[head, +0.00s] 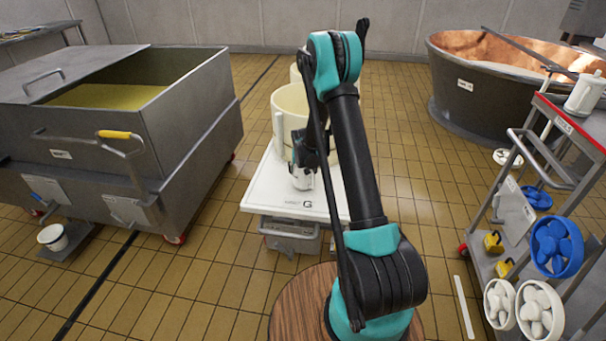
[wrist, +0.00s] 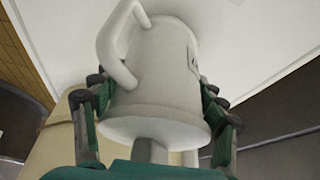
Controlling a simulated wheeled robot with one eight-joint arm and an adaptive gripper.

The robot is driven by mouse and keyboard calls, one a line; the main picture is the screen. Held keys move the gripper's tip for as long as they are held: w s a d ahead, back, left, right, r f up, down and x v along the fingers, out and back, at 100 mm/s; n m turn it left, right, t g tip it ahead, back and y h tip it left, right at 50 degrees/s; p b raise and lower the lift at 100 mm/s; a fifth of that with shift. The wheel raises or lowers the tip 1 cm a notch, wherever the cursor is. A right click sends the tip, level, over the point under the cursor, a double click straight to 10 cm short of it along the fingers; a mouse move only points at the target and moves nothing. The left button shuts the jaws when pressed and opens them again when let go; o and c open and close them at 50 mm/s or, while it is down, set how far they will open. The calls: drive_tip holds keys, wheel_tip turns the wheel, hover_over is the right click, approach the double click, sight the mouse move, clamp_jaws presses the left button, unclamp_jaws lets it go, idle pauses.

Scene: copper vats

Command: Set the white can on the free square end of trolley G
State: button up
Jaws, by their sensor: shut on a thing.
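My gripper (head: 303,158) is shut on the white can (head: 302,180) over the near end of trolley G (head: 262,190), just behind the letter G. My arm hides part of the trolley's right side. I cannot tell whether the can's base touches the top.
Large cream tubs (head: 290,105) stand on the trolley behind the can. A steel vat (head: 190,125) with yellow contents is at left. A copper-lined vat (head: 460,105) is at back right. A red-edged cart (head: 545,170) with another white can (head: 583,97) stands at right.

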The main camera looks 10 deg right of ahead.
drive_tip(key=shift+f, duration=0.5)
drive_tip(key=shift+f, duration=0.1)
drive_tip(key=o, duration=1.3)
drive_tip(key=d+v, duration=0.1)
drive_tip(key=v, duration=1.1)
drive_tip(key=s+d+r, duration=0.1)
drive_tip(key=s+r, duration=0.4)
drive_tip(key=s, duration=0.3)
drive_tip(key=s+d+r, duration=0.1)
drive_tip(key=s+r, duration=0.3)
drive_tip(key=s, duration=0.5)
drive_tip(key=shift+n+y, duration=0.3)
drive_tip(key=shift+n, duration=0.6)
drive_tip(key=s, duration=0.6)
drive_tip(key=s+d, duration=0.1)
drive_tip(key=s, duration=1.3)
drive_tip(key=shift+s+d+f, duration=0.2)
drive_tip(key=shift+d+f, duration=0.1)
drive_tip(key=shift+d, duration=0.05)
